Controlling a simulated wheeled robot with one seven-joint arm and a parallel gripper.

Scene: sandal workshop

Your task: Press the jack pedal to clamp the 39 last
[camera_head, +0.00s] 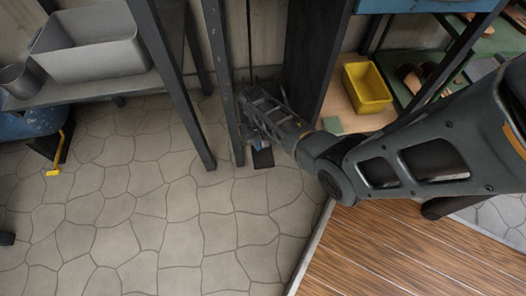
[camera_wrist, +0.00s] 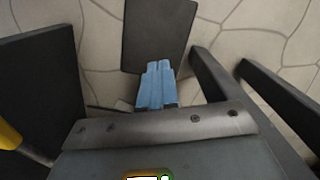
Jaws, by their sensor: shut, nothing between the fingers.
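A dark flat plate, which looks like the jack pedal (camera_head: 263,158), sits low near the floor by the foot of a dark post in the head view. It shows in the wrist view (camera_wrist: 155,30) at the top, just beyond my fingertips. My gripper (camera_head: 257,147) points down at it, with its blue fingers shut together and empty; they also show in the wrist view (camera_wrist: 158,66). The fingertips overlap the plate's near edge in the picture; I cannot tell if they touch it. The 39 last is not recognizable in either view.
Dark table legs (camera_head: 172,80) stand left of my arm, and a dark upright panel (camera_head: 312,50) stands behind it. A shelf at right holds a yellow bin (camera_head: 367,88). A grey bin (camera_head: 88,45) and a yellow-ended lever (camera_head: 54,171) are at left. The stone floor (camera_head: 150,235) in front is clear.

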